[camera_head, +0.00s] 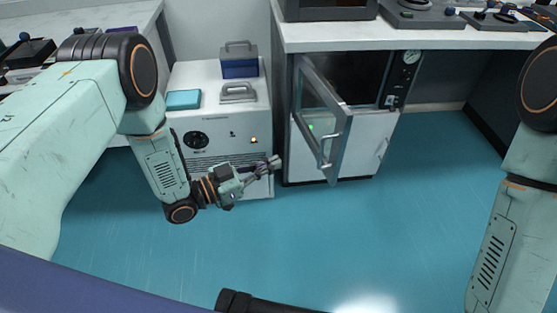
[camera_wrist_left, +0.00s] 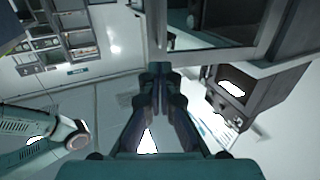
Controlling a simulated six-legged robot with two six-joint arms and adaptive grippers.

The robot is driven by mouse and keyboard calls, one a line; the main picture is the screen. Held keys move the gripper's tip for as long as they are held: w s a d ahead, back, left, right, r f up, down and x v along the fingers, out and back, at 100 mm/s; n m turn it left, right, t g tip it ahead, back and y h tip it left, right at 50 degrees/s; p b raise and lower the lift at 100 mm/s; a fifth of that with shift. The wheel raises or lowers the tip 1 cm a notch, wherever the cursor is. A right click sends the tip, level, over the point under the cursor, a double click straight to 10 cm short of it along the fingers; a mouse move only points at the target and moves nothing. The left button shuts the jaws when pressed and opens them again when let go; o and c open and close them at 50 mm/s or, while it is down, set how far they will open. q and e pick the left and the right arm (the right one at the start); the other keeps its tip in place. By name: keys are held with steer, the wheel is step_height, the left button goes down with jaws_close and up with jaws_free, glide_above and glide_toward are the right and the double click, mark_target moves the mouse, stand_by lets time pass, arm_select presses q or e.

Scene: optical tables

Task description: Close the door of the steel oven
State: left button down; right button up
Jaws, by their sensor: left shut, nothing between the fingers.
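The steel oven (camera_head: 397,82) is set under the bench, with a dark chamber and a round gauge on its right panel. Its glazed, steel-framed door (camera_head: 345,135) is hinged at the left and stands wide open toward me. A bar handle (camera_head: 325,152) is on the door's free edge. My left gripper (camera_head: 275,162) is shut and empty, left of the door and apart from it, in front of the white cabinet. In the left wrist view its closed fingers (camera_wrist_left: 159,75) point at a framed edge, seemingly the door (camera_wrist_left: 205,52). My right gripper is out of view.
A white cabinet (camera_head: 215,135) with a blue box (camera_head: 239,65) on top stands left of the oven. The bench top (camera_head: 400,38) overhangs the oven. My right arm is at the right edge.

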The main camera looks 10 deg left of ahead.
arm_select(q)
steer(key=b+x, duration=0.2)
steer(key=x, duration=0.9)
steer(key=shift+w+d, duration=0.2)
steer(key=shift+w, duration=0.1)
steer(key=shift+d+f, duration=0.1)
steer(key=shift+d, duration=0.05)
